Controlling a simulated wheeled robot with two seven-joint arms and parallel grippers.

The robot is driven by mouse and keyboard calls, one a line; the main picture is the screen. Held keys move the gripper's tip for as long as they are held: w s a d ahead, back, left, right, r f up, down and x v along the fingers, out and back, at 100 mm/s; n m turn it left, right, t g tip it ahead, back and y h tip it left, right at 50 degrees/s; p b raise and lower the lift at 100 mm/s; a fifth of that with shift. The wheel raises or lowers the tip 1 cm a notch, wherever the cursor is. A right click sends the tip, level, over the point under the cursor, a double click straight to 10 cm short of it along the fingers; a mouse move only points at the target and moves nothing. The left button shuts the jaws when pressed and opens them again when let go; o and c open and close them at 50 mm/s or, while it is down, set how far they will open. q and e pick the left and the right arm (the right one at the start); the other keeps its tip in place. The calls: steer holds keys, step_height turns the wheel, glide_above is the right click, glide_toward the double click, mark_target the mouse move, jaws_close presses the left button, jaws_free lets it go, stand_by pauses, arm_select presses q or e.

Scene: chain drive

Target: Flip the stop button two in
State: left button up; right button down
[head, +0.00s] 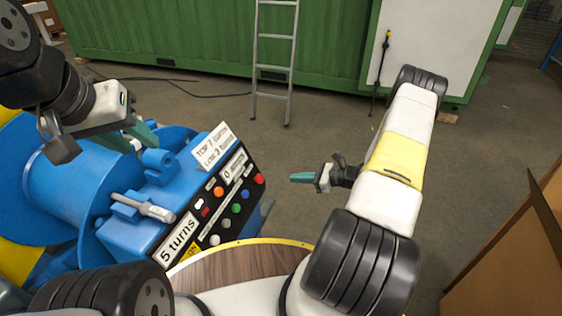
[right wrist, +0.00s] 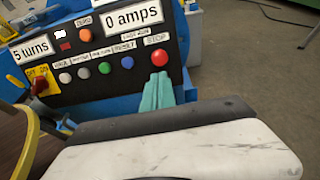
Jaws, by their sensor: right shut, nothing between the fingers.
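The red stop button (right wrist: 159,57) is at the right end of the black control panel (right wrist: 98,52), under a STOP label. It also shows in the head view (head: 259,179). My right gripper (right wrist: 157,78) is shut and empty, its teal tips just below the stop button in the right wrist view. In the head view my right gripper (head: 292,177) points left at the button, with a gap between them. My left gripper (head: 148,136) is above the blue machine (head: 150,205); I cannot tell whether its fingers are open.
The panel reads "5 turns" and "0 amps". A blue button (right wrist: 127,62), a green button (right wrist: 104,68), an orange button (right wrist: 85,36) and a red on/off switch (right wrist: 40,84) sit on it. A wooden round top (head: 235,268) is in front.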

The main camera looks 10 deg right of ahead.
mark_target(262, 179)
steer(key=x, duration=1.1)
steer(key=shift+w+a+f, duration=0.15)
steer(key=shift+a, duration=0.2)
steer(key=shift+a, duration=0.1)
steer(key=shift+x, duration=1.1)
steer(key=shift+d, duration=0.25)
steer(key=v, duration=1.4)
steer(key=shift+d, duration=0.4)
steer(key=shift+f, duration=0.15)
